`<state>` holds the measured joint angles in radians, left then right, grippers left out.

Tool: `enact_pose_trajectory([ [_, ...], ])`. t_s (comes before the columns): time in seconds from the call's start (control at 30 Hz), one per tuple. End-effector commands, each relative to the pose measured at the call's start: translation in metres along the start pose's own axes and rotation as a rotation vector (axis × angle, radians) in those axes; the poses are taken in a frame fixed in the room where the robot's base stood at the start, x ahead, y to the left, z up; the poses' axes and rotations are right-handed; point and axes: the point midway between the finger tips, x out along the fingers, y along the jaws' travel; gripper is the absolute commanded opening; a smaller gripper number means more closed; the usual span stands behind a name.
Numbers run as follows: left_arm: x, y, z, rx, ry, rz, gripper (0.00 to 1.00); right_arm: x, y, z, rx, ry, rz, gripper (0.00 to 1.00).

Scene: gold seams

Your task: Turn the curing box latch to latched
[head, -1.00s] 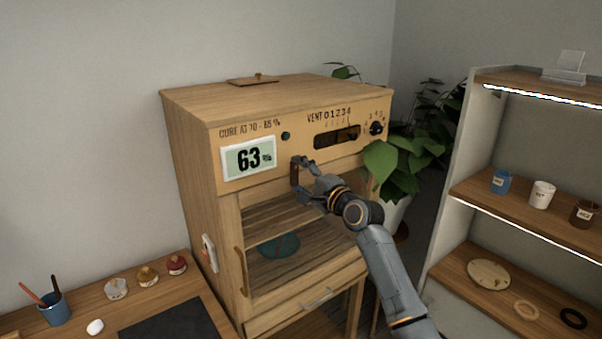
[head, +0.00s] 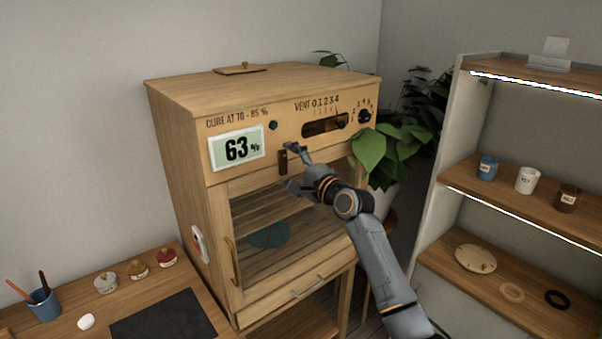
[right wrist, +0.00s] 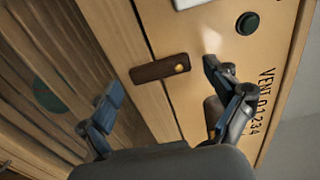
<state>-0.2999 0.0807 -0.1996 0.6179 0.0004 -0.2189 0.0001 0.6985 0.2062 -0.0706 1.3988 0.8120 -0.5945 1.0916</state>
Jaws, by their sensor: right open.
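The curing box (head: 190,150) is a wooden cabinet with a glazed door (head: 232,258). Its latch (head: 283,161) is a short dark brown bar near the door's top edge, standing upright in the head view. In the right wrist view the latch (right wrist: 150,72) has a brass pivot at one end and lies across the seam between front panel and door. My right gripper (head: 290,167) is open and empty, just in front of the latch. In the right wrist view its fingers (right wrist: 160,80) are spread on either side of the latch, apart from it. My left gripper is not in view.
The front panel carries a 63% display (head: 236,148), a green button (head: 273,125), a vent slot (head: 325,124) and a dial (head: 365,116). A plant (head: 385,150) and shelves (head: 500,205) stand right. A bench with jars (head: 138,269) and a cup (head: 44,304) is at left.

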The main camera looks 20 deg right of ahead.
Motion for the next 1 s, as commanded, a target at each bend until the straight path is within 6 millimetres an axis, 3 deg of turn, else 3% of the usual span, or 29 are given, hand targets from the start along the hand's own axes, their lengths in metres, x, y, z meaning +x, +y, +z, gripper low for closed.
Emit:
enact_pose_trajectory([
  [0.4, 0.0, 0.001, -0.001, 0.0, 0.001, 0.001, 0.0, -0.076, 0.002, 0.0, -0.001, 0.001, 0.001, 0.91],
  [0.6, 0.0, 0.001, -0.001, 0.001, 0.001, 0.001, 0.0, -0.105, 0.001, -0.001, 0.001, 0.001, 0.001, 0.91],
  [1.0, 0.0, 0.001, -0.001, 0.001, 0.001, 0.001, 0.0, -0.114, 0.001, 0.0, 0.001, 0.0, 0.001, 0.91],
])
